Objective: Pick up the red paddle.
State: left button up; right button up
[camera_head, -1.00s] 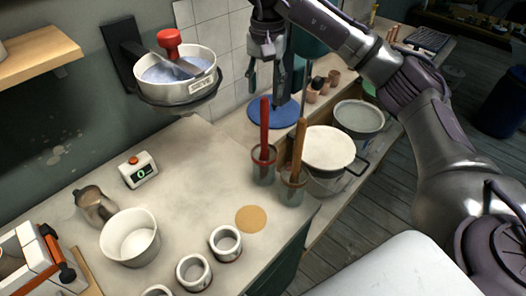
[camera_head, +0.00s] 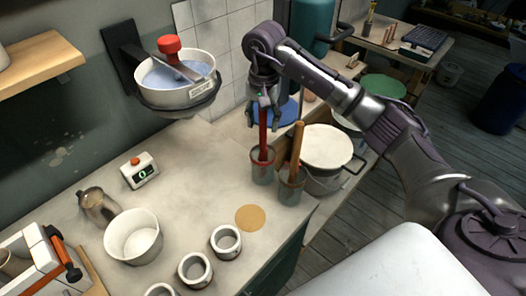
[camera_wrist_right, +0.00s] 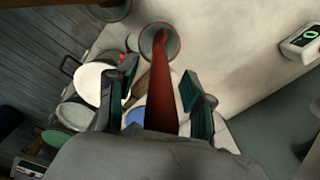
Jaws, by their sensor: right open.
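The red paddle (camera_head: 263,128) stands upright in a clear cup (camera_head: 263,168) near the far right end of the counter. My right gripper (camera_head: 264,118) is above the cup, pointing down, its fingers around the upper handle. In the right wrist view the red paddle (camera_wrist_right: 163,95) runs between the two open fingers (camera_wrist_right: 158,92), with a visible gap on each side. The paddle's lower end is in the cup (camera_wrist_right: 160,40). My left gripper is not in view.
A brown-handled paddle (camera_head: 297,148) stands in a second cup (camera_head: 291,188) close beside it. A white-topped bucket (camera_head: 326,147) is to the right. A digital scale (camera_head: 140,171), white bowl (camera_head: 132,238) and several small white cups (camera_head: 226,242) occupy the counter. A wall-mounted pot (camera_head: 178,85) hangs left.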

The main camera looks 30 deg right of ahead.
grip_shut()
jog(key=shift+r, duration=0.1)
